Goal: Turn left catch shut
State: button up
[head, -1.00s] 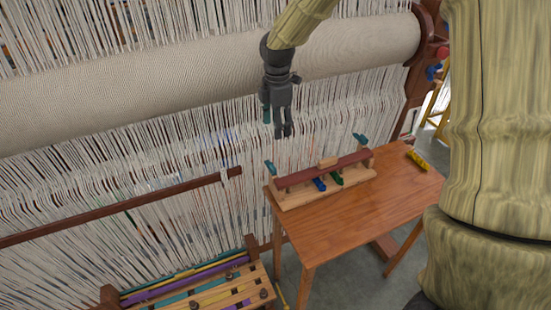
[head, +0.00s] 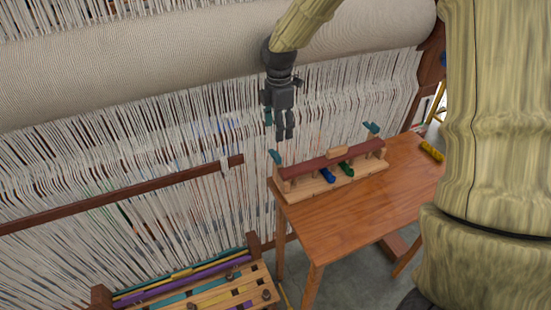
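A wooden holder (head: 330,183) with a dark red bar (head: 325,163) across its top sits at the back of the small table. The left catch (head: 275,157) is a teal piece at the bar's left end, tilted up. A matching right catch (head: 372,128) stands at the right end, also tilted up. My gripper (head: 285,133) hangs fingers-down in front of the loom threads, above the left part of the holder and apart from it. Its dark fingers look close together; the gap between them is too small to judge. Nothing shows in them.
The wooden table (head: 340,220) has a bare front. Blue (head: 327,175) and green (head: 346,168) pieces lie under the bar; a yellow piece (head: 431,151) lies at the right edge. The loom's white threads (head: 130,150) and cloth roll (head: 180,65) fill the back. A slatted rack (head: 215,285) stands lower left.

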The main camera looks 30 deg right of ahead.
aim_at(278, 154)
jog(key=shift+f+p, duration=1.65)
jog(key=shift+f, duration=3.75)
